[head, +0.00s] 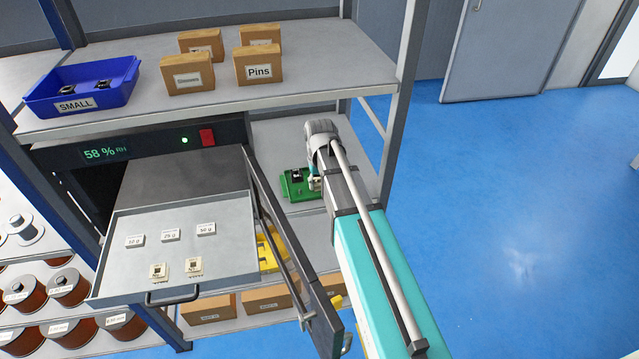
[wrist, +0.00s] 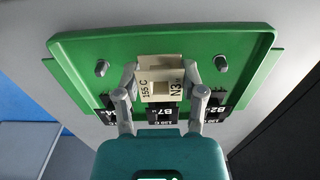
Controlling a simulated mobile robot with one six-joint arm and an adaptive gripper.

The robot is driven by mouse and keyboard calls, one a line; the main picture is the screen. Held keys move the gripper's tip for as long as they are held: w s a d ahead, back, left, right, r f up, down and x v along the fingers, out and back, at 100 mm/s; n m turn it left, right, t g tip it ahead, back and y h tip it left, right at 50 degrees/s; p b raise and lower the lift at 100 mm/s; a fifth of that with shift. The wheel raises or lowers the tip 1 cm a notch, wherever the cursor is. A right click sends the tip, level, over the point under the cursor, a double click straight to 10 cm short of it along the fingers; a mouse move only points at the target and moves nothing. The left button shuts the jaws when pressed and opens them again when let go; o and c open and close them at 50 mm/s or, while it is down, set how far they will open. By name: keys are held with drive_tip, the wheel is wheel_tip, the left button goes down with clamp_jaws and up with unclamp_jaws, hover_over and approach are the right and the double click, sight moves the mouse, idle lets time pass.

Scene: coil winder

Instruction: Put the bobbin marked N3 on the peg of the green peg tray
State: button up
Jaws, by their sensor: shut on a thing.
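The green peg tray (head: 290,187) lies on the shelf right of the open cabinet in the head view. In the wrist view the green peg tray (wrist: 255,55) fills the upper part. My gripper (wrist: 160,72) is shut on the cream bobbin marked N3 (wrist: 160,92), with a finger on each side. The bobbin is over the middle of the tray. Bare pegs show to its left (wrist: 101,68) and right (wrist: 220,63). Any peg behind the bobbin is hidden, and I cannot tell whether it touches the tray. In the head view my arm mostly hides the gripper.
Black bobbins, one marked B7 (wrist: 160,115), line the tray's near edge, close to my fingers. An open cabinet door (head: 285,245) stands left of my arm. A pulled-out drawer (head: 125,225) holds two cream bobbins (head: 176,269) and small weight-labelled blocks. A shelf (head: 340,60) is above.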

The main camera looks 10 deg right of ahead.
drive_tip(key=shift+f+b, duration=0.3)
drive_tip(key=shift+f, duration=0.05)
drive_tip(key=o, duration=0.8)
drive_tip(key=shift+r, duration=0.25)
